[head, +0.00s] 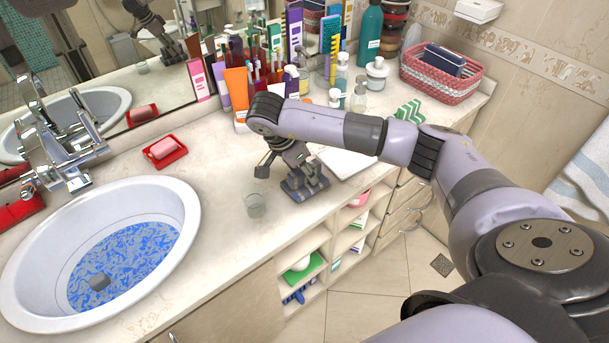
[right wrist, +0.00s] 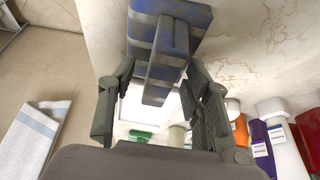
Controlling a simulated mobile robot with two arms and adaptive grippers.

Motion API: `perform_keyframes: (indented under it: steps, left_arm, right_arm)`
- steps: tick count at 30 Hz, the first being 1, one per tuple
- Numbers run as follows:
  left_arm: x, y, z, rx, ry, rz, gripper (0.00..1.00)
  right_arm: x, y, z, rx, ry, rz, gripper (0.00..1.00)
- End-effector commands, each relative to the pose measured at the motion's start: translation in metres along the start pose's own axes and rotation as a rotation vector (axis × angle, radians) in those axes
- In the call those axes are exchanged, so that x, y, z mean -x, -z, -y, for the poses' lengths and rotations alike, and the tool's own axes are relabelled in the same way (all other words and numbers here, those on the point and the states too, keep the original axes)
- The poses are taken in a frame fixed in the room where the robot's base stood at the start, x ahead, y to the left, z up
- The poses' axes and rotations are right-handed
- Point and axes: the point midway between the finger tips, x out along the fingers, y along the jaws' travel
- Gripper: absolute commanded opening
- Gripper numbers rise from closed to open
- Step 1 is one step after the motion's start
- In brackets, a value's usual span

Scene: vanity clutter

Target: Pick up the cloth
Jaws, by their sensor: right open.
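A folded cloth (right wrist: 172,40) with blue and grey stripes shows at the top middle of the right wrist view. In the head view a small grey folded shape, apparently this cloth (head: 304,187), sits near the counter's front edge, partly hidden by my right gripper (head: 284,172). My right gripper (right wrist: 160,105) is open, one finger on each side of the cloth's near end in the wrist view. I cannot tell whether a finger touches it. My left gripper is in neither view.
A clear glass (head: 255,205) stands just left of the gripper. A white flat object (head: 345,160) lies to the right. Crowded bottles and tubes (head: 238,92) stand behind. A green striped cloth (head: 409,110) lies near the woven basket (head: 440,78). The sink (head: 185,210) is left.

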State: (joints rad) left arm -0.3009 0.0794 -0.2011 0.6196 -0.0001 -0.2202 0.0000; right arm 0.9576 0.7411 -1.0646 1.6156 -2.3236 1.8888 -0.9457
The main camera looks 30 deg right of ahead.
Motion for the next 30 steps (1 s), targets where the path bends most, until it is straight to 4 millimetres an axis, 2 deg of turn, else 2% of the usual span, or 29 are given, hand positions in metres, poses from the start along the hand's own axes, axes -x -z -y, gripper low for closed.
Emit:
perform_keyframes:
  steps: [3, 9, 30]
  left_arm:
    - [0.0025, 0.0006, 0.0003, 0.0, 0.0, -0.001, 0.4]
    - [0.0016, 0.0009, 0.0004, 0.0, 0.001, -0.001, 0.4]
    - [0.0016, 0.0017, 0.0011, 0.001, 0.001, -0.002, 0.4]
  right_arm:
    - [-0.0065, 0.0003, -0.0002, 0.0, 0.0, 0.0, 0.45]
    - [-0.0073, 0.0, 0.0, 0.0, 0.001, 0.0, 0.45]
    - [-0.0068, 0.0001, 0.0, 0.0, 0.001, 0.0, 0.0]
